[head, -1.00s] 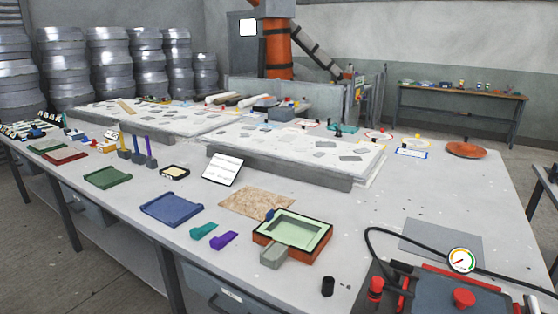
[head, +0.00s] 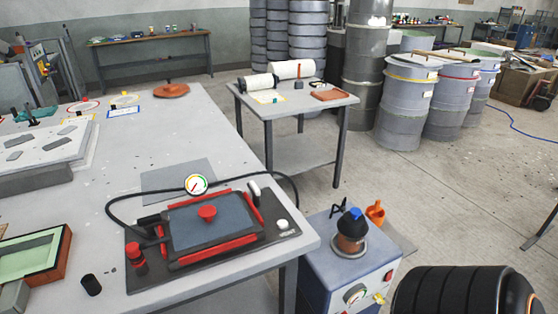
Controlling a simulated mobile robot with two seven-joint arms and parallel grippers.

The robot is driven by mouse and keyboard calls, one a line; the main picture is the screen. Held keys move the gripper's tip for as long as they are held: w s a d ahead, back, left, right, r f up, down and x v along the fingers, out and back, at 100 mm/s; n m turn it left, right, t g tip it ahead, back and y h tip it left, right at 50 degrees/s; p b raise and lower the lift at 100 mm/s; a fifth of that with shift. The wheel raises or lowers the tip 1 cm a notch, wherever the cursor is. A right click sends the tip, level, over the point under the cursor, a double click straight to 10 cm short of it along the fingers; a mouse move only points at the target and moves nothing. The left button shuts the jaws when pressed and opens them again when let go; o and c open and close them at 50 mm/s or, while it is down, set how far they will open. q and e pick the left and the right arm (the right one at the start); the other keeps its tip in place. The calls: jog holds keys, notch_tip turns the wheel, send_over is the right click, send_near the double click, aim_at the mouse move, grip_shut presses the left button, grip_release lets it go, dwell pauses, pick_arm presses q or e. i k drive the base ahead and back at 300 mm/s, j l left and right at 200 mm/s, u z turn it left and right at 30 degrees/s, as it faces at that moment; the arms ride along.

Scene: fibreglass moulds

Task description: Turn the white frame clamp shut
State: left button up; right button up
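A dark plate (head: 146,287) on the near bench carries a blue-grey panel (head: 190,235) edged by a red frame (head: 215,253). A small upright part with a white top (head: 254,188) stands by the frame's far right corner and looks like the white clamp. I cannot tell whether it is turned open or shut. A white round knob (head: 282,224) sits on the plate's right end. A red knob (head: 207,212) is on the panel, and a red-topped post (head: 135,254) stands at the left.
A pressure gauge (head: 196,184) and a black hose lie behind the frame. A black cup (head: 91,285) and a green-lined mould (head: 33,253) are at the left. A blue-grey cabinet (head: 330,262) stands right of the bench. Open floor (head: 450,185) lies beyond.

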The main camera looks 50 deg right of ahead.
aim_at(256, 191)
jog(key=z, duration=1.3)
